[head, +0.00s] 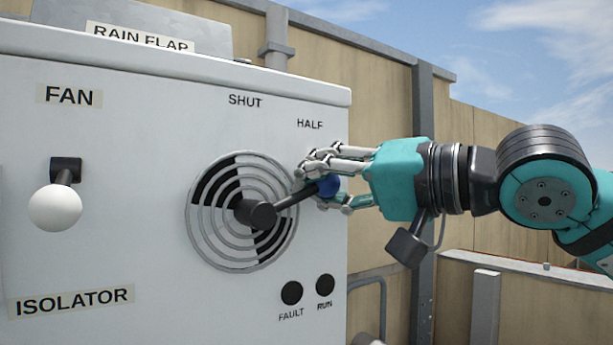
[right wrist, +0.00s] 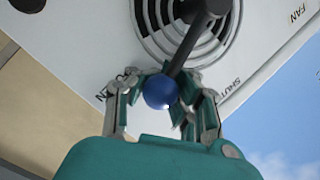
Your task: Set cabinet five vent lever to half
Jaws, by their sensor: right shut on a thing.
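The vent lever is a black arm (head: 292,198) on a round hub, with a blue knob (head: 329,186) at its end. It points right and slightly up, below the direction of the HALF label (head: 310,124). The SHUT label (head: 245,100) is above the hub. My right gripper (head: 328,182) is shut on the knob, its fingers on both sides. The right wrist view shows the blue knob (right wrist: 160,91) between the fingers and a partly hidden label (right wrist: 118,84) beside them. My left gripper is not in view. No cabinet number shows.
The round slotted vent (head: 215,240) lies behind the lever. A white fan isolator knob (head: 55,208) is at left. FAULT (head: 292,293) and RUN (head: 325,285) buttons sit below. A grey post (head: 424,120) and a tan fence stand behind my right arm.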

